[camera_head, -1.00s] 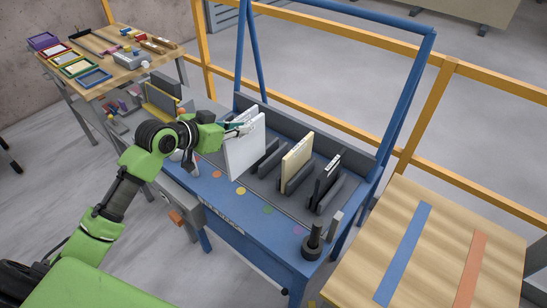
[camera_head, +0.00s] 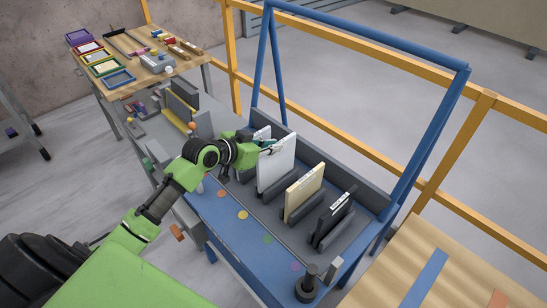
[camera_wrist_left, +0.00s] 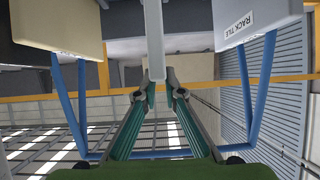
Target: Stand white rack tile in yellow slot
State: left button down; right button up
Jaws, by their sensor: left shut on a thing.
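My left gripper (camera_head: 268,149) is shut on the upper edge of a white tile (camera_head: 276,166). The tile stands upright in line with the yellow dot (camera_head: 243,215), its lower edge at the dark grey slot bars. I cannot tell how deep it sits. The wrist view shows the tile edge-on (camera_wrist_left: 154,40) between the fingertips (camera_wrist_left: 157,88). Another pale tile (camera_head: 263,134) stands behind it, partly hidden by my gripper; a pale tile labelled RACK TILE (camera_wrist_left: 240,22) shows at right in the wrist view. My right gripper is not in view.
A cream tile (camera_head: 304,188) and a black tile (camera_head: 333,214) stand in the neighbouring slots. Red, green and purple dots mark the blue table (camera_head: 232,233). A dark peg (camera_head: 307,284) stands at its near corner. The blue frame (camera_head: 437,130) rises behind.

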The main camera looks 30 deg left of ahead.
aim_at(272, 156)
pick_arm(q)
jog(key=shift+f, duration=0.3)
notch_tip(272, 156, down, 4)
jog(key=shift+w+r+p, duration=0.15)
jog(key=shift+r+p, duration=0.1)
jog(key=shift+p, duration=0.05)
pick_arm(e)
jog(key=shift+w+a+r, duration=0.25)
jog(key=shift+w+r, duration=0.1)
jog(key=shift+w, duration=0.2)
pick_arm(q)
jog(key=c, duration=2.5)
grip_release()
jog(key=shift+f, duration=0.3)
jog(key=shift+c, duration=0.2)
jog(key=o, duration=0.4)
jog(key=shift+r, duration=0.1)
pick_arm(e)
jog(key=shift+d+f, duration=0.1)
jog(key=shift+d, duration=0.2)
